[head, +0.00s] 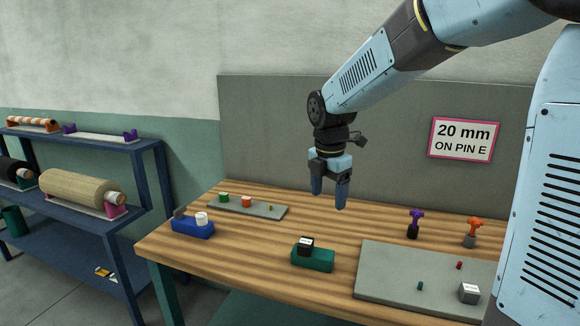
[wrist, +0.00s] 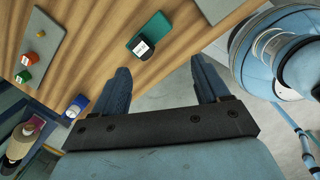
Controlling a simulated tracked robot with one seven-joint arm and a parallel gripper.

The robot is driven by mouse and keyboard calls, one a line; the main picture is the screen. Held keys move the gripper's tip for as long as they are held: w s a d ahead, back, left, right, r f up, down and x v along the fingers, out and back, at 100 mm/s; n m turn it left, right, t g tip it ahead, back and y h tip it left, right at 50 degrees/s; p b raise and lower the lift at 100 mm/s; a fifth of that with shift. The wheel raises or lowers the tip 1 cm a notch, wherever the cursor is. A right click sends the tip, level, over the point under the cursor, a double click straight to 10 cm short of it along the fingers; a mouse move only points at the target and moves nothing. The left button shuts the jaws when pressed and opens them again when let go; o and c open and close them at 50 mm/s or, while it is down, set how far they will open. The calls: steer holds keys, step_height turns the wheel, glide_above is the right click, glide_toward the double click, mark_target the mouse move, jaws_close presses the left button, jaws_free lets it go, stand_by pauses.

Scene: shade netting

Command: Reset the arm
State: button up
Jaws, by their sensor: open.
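My gripper (head: 328,200) hangs above the wooden workbench (head: 262,246), fingers pointing down and apart, with nothing between them. My light blue arm reaches in from the upper right and bends down at the wrist. The wrist view shows the two dark blue fingers (wrist: 160,85) spread wide, with the bench's striped top and its edge beyond them. A green block with a black and white piece (head: 313,259) stands on the bench below the gripper, apart from it. It also shows in the wrist view (wrist: 150,32).
A blue tape dispenser (head: 192,228) and a grey strip (head: 268,211) with small coloured pieces lie left. A large grey plate (head: 388,287), a purple-topped tool (head: 414,224) and an orange-topped one (head: 473,231) are right. Behind is a grey panel (head: 265,130) with a sign (head: 464,139); a blue rack (head: 90,222) stands left.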

steer(key=s+d+r+m+t, duration=0.2)
steer(key=s+d+m, duration=0.4)
steer(key=s+m, duration=0.4)
steer(key=s+d+r+m+t, duration=0.2)
steer(key=s+d+r+m, duration=0.2)
steer(key=s+d+m, duration=0.3)
steer(key=s+m, duration=0.4)
steer(key=m, duration=0.4)
steer(key=shift+s+d+m, duration=0.2)
steer(key=shift+d+m, duration=0.1)
